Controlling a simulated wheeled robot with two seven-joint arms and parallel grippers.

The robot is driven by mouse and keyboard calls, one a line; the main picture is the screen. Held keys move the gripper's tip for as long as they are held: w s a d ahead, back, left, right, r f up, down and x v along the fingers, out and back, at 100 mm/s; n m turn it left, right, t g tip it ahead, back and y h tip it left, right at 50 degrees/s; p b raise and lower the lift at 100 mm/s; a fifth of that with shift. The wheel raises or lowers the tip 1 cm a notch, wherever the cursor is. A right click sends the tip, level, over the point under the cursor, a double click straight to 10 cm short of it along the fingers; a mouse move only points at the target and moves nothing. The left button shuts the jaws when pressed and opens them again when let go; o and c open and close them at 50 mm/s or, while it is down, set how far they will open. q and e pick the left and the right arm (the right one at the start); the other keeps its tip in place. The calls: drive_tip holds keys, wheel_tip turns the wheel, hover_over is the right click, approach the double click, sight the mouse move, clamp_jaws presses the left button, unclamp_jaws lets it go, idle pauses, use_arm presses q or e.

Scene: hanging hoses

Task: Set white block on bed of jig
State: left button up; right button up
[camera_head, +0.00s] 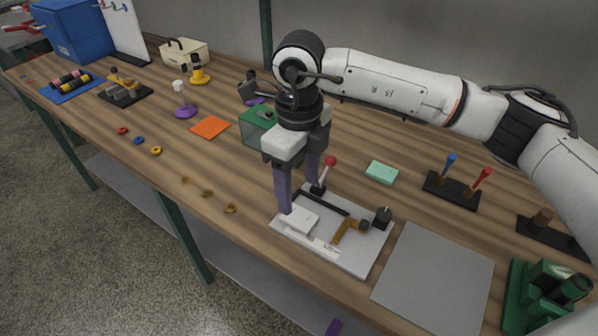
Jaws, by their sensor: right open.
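The jig (345,262) is a pale grey plate near the table's front edge, with a dark fence bar, a brown angled clamp and a black knob on it. The white block (300,220) lies on the plate at its left part, close to the dark bar. My right gripper (298,198) is above the jig's left end, pointing down, its two purple fingers apart. One fingertip is at the block's left edge; the other is behind, near the red-knobbed lever (328,168). I cannot tell whether a finger touches the block. My left gripper is out of view.
A bare grey panel (436,278) lies right of the jig, with a green fixture (545,298) beyond it. A mint block (381,172) and a black stand with blue and red tools (452,190) are behind. A green box (258,130) stands behind the gripper.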

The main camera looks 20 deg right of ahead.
sight(299, 217)
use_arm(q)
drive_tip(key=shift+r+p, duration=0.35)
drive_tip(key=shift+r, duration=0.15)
use_arm(e)
wheel_tip(299, 217, down, 8)
drive_tip(key=shift+r, duration=0.2)
